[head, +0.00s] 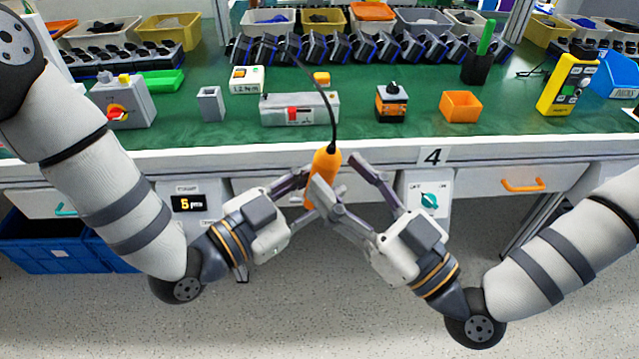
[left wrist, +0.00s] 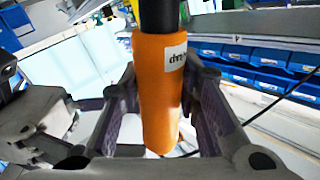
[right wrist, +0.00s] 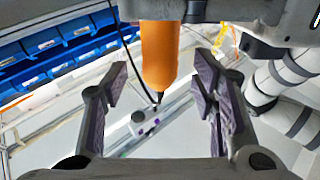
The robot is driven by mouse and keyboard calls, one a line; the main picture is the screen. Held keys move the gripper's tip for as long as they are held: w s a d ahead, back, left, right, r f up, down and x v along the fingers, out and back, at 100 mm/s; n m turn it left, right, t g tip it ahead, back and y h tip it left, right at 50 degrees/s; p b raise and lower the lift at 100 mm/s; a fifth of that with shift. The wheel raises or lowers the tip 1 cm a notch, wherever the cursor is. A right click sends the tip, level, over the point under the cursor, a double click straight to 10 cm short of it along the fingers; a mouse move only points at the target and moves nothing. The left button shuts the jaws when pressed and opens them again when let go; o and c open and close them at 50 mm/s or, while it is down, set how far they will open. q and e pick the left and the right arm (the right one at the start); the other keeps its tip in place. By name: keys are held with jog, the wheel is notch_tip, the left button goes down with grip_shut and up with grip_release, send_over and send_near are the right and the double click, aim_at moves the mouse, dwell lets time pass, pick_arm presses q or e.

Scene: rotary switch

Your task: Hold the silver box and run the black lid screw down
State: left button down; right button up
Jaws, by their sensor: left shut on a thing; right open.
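An orange tool (head: 325,165) with a black cord hangs upright in front of the bench. It looks like an electric screwdriver. My left gripper (head: 305,195) is shut on its body, and the left wrist view shows the tool (left wrist: 158,100) between the fingers. My right gripper (head: 338,178) is open around the tool. In the right wrist view the tool's tapered lower end (right wrist: 160,60) sits between the right fingers, apart from both. A long silver-grey box (head: 285,112) with a red patch lies on the bench. I cannot make out a black lid screw.
The green bench top (head: 420,128) also holds a small grey open box (head: 211,104), a black-and-orange switch block (head: 391,103), an orange bin (head: 461,107) and a yellow control box (head: 567,84). The bench's front edge lies just behind my grippers. Blue bins (head: 60,245) stand below left.

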pick_arm(q)
jog(key=shift+r, duration=0.1)
pick_arm(e)
jog(key=v, duration=0.7)
jog(key=s+a+f+m+g+h, duration=0.1)
jog(key=s+f+m+g+h, duration=0.15)
jog(key=s+f+g, duration=0.6)
jog(key=s+a+f+m+g+h, duration=0.1)
jog(key=s+f+g+h, duration=0.2)
jog(key=f, duration=1)
jog(key=s+d+f+m+g+h, duration=0.2)
jog(key=s+d+g+h, duration=0.1)
jog(key=d, duration=0.4)
jog(key=s+d+f+m+g+h, duration=0.3)
jog(key=s+d+h, duration=0.2)
jog(key=s+d, duration=0.2)
jog(key=shift+d+f, duration=0.15)
jog(key=shift+f, duration=0.1)
jog(key=shift+g, duration=0.25)
